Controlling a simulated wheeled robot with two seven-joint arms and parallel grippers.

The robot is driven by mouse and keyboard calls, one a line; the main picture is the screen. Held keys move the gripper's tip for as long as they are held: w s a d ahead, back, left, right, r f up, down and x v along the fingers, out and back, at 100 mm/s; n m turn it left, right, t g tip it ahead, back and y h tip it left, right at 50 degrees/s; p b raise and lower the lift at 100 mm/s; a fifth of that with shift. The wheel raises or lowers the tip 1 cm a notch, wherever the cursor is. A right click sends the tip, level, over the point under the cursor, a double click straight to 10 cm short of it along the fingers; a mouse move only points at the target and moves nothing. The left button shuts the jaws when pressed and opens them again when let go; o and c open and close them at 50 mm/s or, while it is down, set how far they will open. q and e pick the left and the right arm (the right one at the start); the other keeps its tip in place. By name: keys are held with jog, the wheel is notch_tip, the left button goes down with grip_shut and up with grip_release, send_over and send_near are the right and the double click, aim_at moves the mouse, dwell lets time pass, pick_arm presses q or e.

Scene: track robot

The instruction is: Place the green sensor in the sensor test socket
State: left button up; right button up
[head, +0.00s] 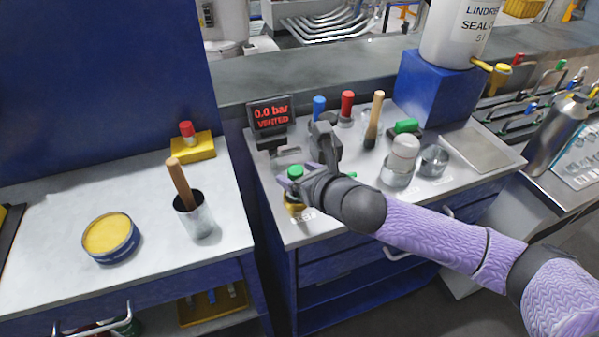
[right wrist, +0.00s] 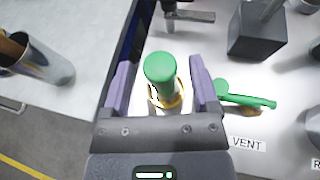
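The green sensor (head: 295,172) stands upright at the front left of the middle bench, with a brass-coloured part (head: 294,207) beneath it. In the right wrist view its green cap (right wrist: 160,68) sits between the two purple fingers of my right gripper (right wrist: 163,88). A gap shows on each side of the cap, so the gripper is open around it. The brass part is probably the test socket; the cap and fingers hide the joint, so I cannot tell how fully the sensor is seated. My left gripper is not in view.
A green valve lever (right wrist: 245,97) lies right beside the fingers, near a VENT label. A display (head: 270,114) behind reads 0.0 bar, VENTED. Blue (head: 319,104) and red (head: 347,103) sensors stand behind. A brush cup (head: 195,214) and yellow tin (head: 109,236) stand on the left bench.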

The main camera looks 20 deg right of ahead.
jog(key=shift+r, duration=0.35)
jog(key=p+v, duration=0.2)
jog(key=v, duration=1)
jog(key=shift+p, duration=0.35)
jog(key=shift+f, duration=0.15)
